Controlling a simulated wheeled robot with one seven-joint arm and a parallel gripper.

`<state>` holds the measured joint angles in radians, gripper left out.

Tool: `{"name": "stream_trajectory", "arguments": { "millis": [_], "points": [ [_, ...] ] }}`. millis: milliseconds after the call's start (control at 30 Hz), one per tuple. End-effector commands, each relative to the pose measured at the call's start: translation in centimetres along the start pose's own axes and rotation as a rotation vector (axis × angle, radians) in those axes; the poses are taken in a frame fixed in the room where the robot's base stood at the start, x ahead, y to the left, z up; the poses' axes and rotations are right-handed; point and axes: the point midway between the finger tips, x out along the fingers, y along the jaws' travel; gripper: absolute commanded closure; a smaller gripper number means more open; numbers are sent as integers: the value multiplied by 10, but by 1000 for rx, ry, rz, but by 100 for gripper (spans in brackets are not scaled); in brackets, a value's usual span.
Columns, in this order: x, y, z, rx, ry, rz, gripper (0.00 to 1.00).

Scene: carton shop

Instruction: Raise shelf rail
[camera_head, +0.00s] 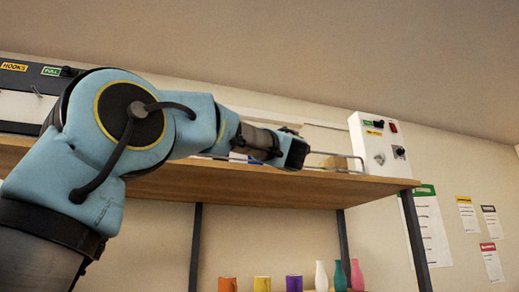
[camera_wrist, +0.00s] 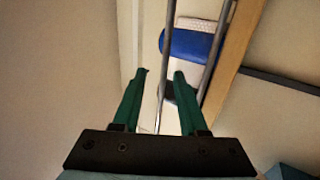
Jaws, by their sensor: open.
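The shelf rail is a thin grey metal bar (camera_head: 335,154) above the wooden shelf, bent down at its right end. In the wrist view, two metal rods show: one rod (camera_wrist: 169,45) runs down between my fingers in the picture, and another rod (camera_wrist: 216,45) passes by the right finger. I cannot tell which is the rail's top bar. My gripper (camera_wrist: 160,73) has two green fingers standing apart, with nothing visibly clamped. In the head view, its dark wrist end is over the shelf at the rail's left; the fingers are hidden there.
A blue and white object (camera_wrist: 188,45) lies near the rods. Mugs (camera_head: 262,284) and vases (camera_head: 339,276) stand below.

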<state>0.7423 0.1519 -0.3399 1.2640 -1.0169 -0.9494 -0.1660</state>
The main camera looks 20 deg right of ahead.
Motion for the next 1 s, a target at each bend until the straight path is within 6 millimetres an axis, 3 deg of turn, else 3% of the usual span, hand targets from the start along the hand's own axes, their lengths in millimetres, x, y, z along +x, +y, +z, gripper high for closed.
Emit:
{"name": "stream_trajectory", "arguments": {
  "millis": [33, 200, 400, 1000],
  "points": [
    [-15, -4, 0, -1, -3, 2, 58],
    [-47, -4, 0, -1, -2, 0, 58],
    [-70, -2, 0, 0, -2, 0, 58],
    [-73, 0, 0, 0, 0, 0, 58]
  ]
}}
